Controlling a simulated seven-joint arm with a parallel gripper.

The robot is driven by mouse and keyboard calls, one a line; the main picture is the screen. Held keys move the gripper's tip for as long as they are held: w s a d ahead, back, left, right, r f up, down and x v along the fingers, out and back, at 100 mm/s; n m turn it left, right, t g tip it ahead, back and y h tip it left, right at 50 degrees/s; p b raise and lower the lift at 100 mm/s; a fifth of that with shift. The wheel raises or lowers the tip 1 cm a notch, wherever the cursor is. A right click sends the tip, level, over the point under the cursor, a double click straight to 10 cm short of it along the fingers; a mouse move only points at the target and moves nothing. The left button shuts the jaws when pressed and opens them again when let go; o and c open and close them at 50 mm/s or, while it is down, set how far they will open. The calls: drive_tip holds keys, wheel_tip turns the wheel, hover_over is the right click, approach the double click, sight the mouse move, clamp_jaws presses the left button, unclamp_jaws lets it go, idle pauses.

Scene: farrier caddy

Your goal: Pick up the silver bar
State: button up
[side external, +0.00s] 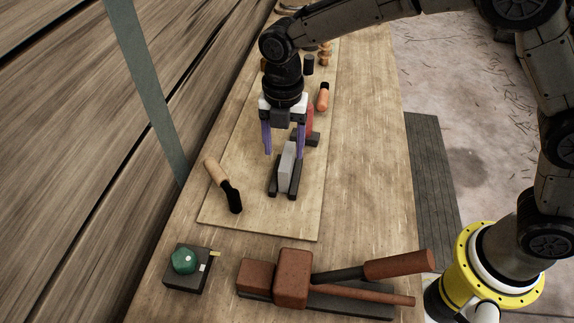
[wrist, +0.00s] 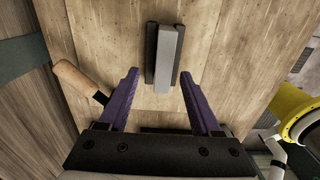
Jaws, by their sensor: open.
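The silver bar (side external: 287,163) is a grey block standing lengthwise in a dark holder (side external: 273,188) on the wooden board. In the wrist view the silver bar (wrist: 165,58) lies ahead of the fingertips, between the dark holder's sides (wrist: 151,45). My gripper (side external: 283,143) has two purple fingers spread apart with nothing between them. In the side view it hangs above and just behind the bar. In the wrist view my gripper (wrist: 158,80) is open, with the bar's near end roughly between the fingertip lines. Whether the fingertips are level with the bar cannot be told.
A wooden-handled tool (side external: 223,185) lies left of the holder. A red item (side external: 310,120) and an orange-handled tool (side external: 323,97) lie behind. The board's front right is clear.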

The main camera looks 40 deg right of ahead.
sight(287, 156)
drive_tip(key=f, duration=0.2)
drive_tip(key=d+f, duration=0.1)
drive_tip(key=f, duration=0.1)
drive_tip(key=shift+f, duration=0.85)
drive_tip(key=shift+a, duration=0.1)
clamp_jaws()
drive_tip(key=shift+w+r, duration=0.1)
drive_tip(key=shift+r, duration=0.05)
idle(0.5)
